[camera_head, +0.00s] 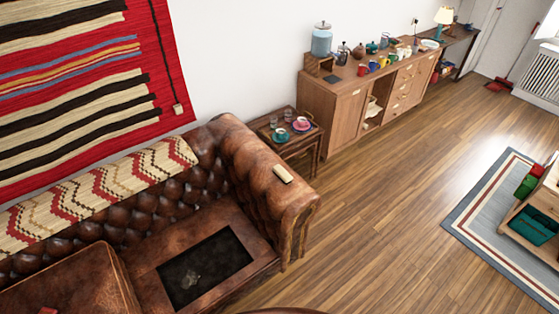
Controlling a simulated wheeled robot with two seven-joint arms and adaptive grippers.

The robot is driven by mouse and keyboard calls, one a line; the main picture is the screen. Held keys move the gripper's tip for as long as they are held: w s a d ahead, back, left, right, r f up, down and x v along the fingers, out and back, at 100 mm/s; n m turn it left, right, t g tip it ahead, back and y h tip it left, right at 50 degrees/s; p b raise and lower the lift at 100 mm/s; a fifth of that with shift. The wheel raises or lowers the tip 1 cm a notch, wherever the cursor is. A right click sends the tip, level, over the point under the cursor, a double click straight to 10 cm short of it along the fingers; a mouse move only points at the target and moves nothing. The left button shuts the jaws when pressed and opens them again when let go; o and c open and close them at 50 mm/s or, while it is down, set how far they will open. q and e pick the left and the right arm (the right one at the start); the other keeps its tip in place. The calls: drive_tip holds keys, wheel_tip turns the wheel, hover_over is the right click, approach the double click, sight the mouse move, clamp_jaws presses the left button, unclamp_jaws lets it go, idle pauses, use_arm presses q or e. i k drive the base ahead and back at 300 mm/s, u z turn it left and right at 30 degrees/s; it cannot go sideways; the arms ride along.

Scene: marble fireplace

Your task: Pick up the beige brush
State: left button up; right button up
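A small beige brush (283,173) lies on the rounded top of the right arm of a brown tufted leather sofa (240,157). It is a short oblong block, pale on top with a darker lower edge. Nothing covers it. Neither of my grippers shows in the head view, and nothing is touching the brush.
A small side table (306,144) with cups and glasses stands behind the sofa arm. A long wooden sideboard (347,110) with mugs and jars runs along the wall. The wooden floor (385,215) right of the sofa is clear up to a bordered rug (462,222).

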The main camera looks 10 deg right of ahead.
sight(278, 171)
drive_tip(key=i, duration=1.05)
drive_tip(key=z, duration=0.2)
